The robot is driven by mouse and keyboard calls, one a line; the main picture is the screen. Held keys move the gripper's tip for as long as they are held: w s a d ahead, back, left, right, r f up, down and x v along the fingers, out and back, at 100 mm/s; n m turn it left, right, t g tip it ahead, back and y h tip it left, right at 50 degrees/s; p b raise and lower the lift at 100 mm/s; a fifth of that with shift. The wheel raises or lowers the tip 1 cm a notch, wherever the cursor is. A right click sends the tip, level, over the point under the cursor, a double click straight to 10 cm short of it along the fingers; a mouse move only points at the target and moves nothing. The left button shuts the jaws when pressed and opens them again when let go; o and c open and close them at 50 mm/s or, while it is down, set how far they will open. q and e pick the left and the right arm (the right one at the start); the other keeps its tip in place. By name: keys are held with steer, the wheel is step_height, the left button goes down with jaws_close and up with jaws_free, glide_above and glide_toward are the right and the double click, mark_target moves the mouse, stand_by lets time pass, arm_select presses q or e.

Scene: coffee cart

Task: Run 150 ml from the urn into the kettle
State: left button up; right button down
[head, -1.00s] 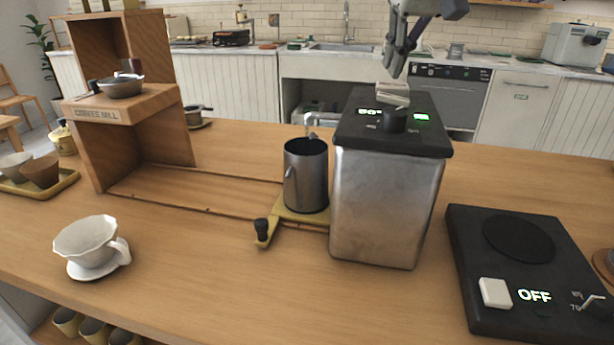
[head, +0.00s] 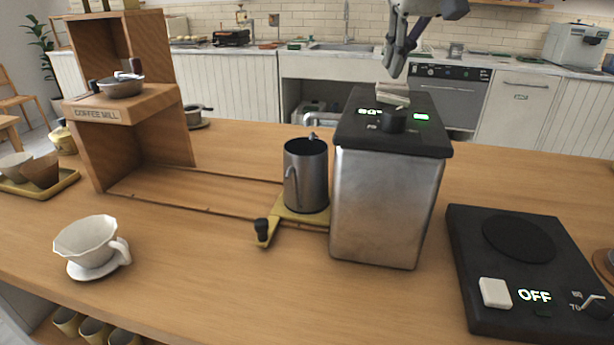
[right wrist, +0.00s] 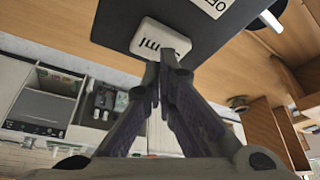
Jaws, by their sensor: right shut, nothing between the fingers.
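The urn (head: 385,205) is a metal box with a black top, standing at the middle of the counter. A white button (head: 393,97) and lit displays are on its top. The kettle (head: 306,180), a dark metal pot with an open top, stands upright just left of the urn, below its small spout (head: 311,120). My right gripper (head: 391,76) is shut and empty, with its fingertips at the white button. In the right wrist view the fingertips (right wrist: 166,62) overlap the button (right wrist: 160,38), marked "ml"; contact is unclear. My left gripper is out of view.
The kettle stands on a yellow slide (head: 290,215) with a black knob. A wooden coffee mill stand (head: 130,110) is to the left, a white dripper (head: 90,245) at front left. A black hot plate (head: 520,270) reading OFF is at right. Counter in front of the urn is clear.

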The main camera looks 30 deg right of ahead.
steer(key=shift+f, duration=0.9)
steer(key=shift+r, duration=0.9)
stand_by(1.4)
steer(key=shift+r, duration=2.5)
